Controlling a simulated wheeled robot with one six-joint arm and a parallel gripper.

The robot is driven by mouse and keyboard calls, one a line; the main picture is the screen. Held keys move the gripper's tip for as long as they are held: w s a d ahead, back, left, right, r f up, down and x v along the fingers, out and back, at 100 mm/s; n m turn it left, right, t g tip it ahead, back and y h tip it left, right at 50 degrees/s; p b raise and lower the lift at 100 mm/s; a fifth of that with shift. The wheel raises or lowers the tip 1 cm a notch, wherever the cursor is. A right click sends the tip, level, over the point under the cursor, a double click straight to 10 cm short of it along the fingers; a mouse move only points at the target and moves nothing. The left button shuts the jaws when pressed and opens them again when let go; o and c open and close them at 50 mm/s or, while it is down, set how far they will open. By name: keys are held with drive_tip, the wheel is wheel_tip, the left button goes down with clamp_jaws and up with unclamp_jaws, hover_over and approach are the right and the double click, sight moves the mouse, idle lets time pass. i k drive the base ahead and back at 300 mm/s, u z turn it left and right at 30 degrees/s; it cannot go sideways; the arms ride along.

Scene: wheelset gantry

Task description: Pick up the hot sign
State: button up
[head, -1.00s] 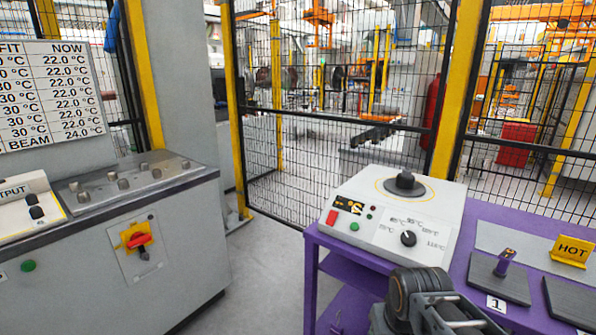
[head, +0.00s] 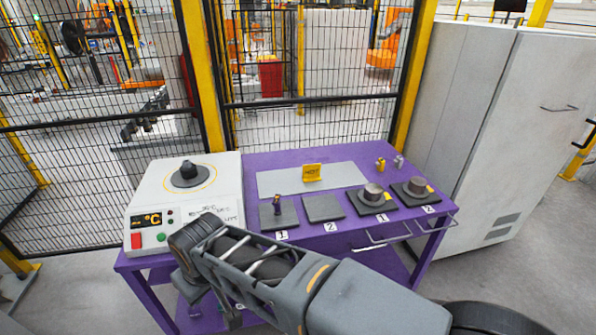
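The hot sign (head: 312,172) is a small yellow bent plate with dark lettering. It stands upright on a pale grey sheet (head: 275,184) at the back of the purple table (head: 290,158). Nothing touches it from above. My arm reaches in from the lower right, and its wrist is at the front left of the table, well apart from the sign. The end of my arm points down past the table's front edge. My fingers are too dark and covered to make out, so I cannot tell whether they hold anything.
A white heater unit (head: 143,205) with a black knob on top stands at the table's left. Several dark pads lie in front of the sign, two with metal cylinders and one with a small post (head: 277,202). A mesh fence (head: 300,120) stands behind; a grey cabinet (head: 490,130) is at right.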

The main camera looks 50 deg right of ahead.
sight(312, 173)
drive_tip(key=z, duration=1.75)
drive_tip(key=k, duration=0.55)
drive_tip(key=u, duration=0.4)
drive_tip(key=i, duration=1)
drive_tip(key=u, duration=0.3)
